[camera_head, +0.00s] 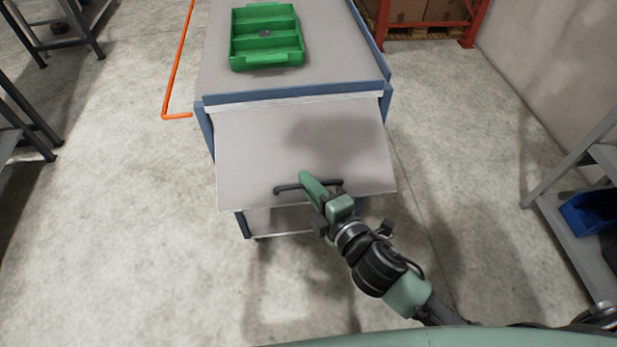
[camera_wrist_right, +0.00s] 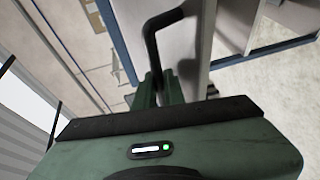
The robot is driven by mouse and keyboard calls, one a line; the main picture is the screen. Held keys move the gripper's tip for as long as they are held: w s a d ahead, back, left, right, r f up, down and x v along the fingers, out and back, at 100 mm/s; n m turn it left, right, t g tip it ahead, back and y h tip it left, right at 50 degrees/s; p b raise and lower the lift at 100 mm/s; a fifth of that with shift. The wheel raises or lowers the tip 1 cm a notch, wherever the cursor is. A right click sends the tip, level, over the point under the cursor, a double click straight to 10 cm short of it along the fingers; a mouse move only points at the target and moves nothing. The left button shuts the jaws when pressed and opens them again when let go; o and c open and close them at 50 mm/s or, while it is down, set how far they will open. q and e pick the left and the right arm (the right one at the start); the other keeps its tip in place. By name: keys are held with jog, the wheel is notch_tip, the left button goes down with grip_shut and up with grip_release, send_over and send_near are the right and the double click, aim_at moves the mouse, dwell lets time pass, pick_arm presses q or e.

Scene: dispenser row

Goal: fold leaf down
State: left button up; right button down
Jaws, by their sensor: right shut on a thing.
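The leaf (camera_head: 260,150) is a pale panel at the near end of a cart with a blue frame. It slopes down from the cart's top edge toward me, neither level nor fully hanging. A dark bar handle (camera_head: 290,188) runs along its lower part. My right gripper (camera_head: 312,184) is shut on this handle; the wrist view shows the dark handle (camera_wrist_right: 152,45) running into the jaws (camera_wrist_right: 160,88). The fingertips partly hide the handle. My left gripper is not in view.
A green divided tray (camera_head: 265,62) sits on the cart top (camera_head: 335,60). An orange rail (camera_head: 178,70) stands left of the cart. A grey rack with a blue bin (camera_head: 590,215) is at the right. Open concrete floor lies on both sides of the cart.

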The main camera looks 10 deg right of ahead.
jog(key=f+b, duration=0.1)
jog(key=f, duration=0.1)
jog(key=w+f+b, duration=0.1)
jog(key=f, duration=0.1)
jog(key=shift+w+f, duration=0.15)
jog(key=shift+f, duration=0.2)
jog(key=shift+w+f+b, duration=0.15)
jog(key=shift+f+b, duration=0.15)
jog(key=shift+f, duration=0.45)
jog(key=shift+d+f, duration=0.1)
